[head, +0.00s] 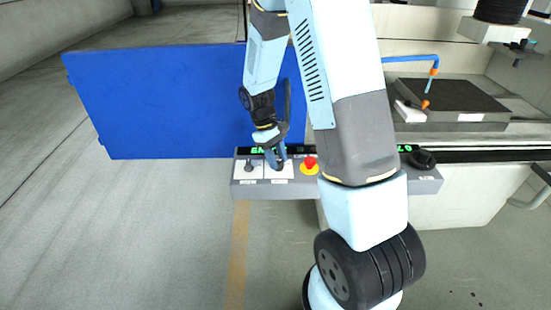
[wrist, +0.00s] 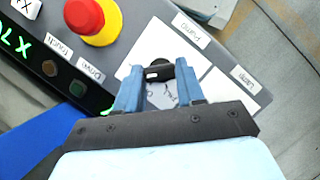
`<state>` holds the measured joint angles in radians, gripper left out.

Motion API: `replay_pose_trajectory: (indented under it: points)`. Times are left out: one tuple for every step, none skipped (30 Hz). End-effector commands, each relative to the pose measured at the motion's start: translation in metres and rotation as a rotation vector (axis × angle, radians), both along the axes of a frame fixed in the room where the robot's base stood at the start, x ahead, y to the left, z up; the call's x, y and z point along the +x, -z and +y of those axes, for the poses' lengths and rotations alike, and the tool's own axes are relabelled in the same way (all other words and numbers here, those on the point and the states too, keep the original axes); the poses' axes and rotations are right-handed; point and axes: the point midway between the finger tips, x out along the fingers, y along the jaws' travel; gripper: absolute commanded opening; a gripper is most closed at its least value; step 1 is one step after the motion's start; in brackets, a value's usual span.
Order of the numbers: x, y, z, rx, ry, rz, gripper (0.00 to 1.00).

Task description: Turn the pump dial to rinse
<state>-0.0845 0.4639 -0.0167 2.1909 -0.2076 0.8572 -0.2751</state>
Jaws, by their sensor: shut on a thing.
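The pump dial (wrist: 158,71) is a small black knob with a white mark, on a white plate (wrist: 150,45) in the wrist view. A label reading "pump" (wrist: 190,28) lies beside that plate. My gripper (wrist: 158,82) has its two blue fingers on either side of the dial and is shut on it. In the head view, my gripper (head: 276,162) reaches down to the grey control panel (head: 236,190) and hides most of the dial. Dark marks show on the plate between the fingers. I cannot read which setting the dial points to.
A red stop button (head: 310,162) on a yellow base sits just right of my gripper. A second dial (head: 249,166) is on the plate to the left. A black knob (head: 423,158) is at the panel's right end. A blue panel (head: 180,100) stands behind.

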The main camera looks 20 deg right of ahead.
Motion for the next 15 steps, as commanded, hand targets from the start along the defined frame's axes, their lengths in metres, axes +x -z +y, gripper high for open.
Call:
replay_pose_trajectory:
  points:
    - [0.0029, -0.0008, -0.0016, 0.000, 0.032, -0.007, 0.08]
    - [0.0030, -0.0008, -0.0018, -0.001, 0.051, -0.007, 0.08]
    - [0.0031, -0.0008, -0.0018, -0.001, 0.077, -0.007, 0.08]
    - [0.0032, -0.0008, -0.0019, 0.000, 0.094, -0.007, 0.08]
    - [0.0033, -0.0007, -0.0020, 0.000, 0.109, -0.008, 0.08]
    - [0.0034, -0.0007, -0.0022, 0.000, 0.129, -0.008, 0.08]
    - [0.0035, -0.0007, -0.0023, 0.000, 0.143, -0.008, 0.08]
    - [0.0036, -0.0008, -0.0024, 0.000, 0.155, -0.008, 0.08]
    - [0.0036, -0.0008, -0.0025, 0.000, 0.170, -0.008, 0.08]
    - [0.0036, -0.0008, -0.0027, 0.000, 0.179, -0.008, 0.08]
    - [0.0037, -0.0008, -0.0028, -0.001, 0.189, -0.008, 0.08]
    - [0.0037, -0.0008, -0.0028, 0.000, 0.198, -0.009, 0.08]
    - [0.0037, -0.0008, -0.0028, 0.000, 0.205, -0.009, 0.08]
    - [0.0037, -0.0008, -0.0028, 0.000, 0.211, -0.009, 0.08]
    - [0.0038, -0.0009, -0.0028, 0.001, 0.217, -0.009, 0.08]
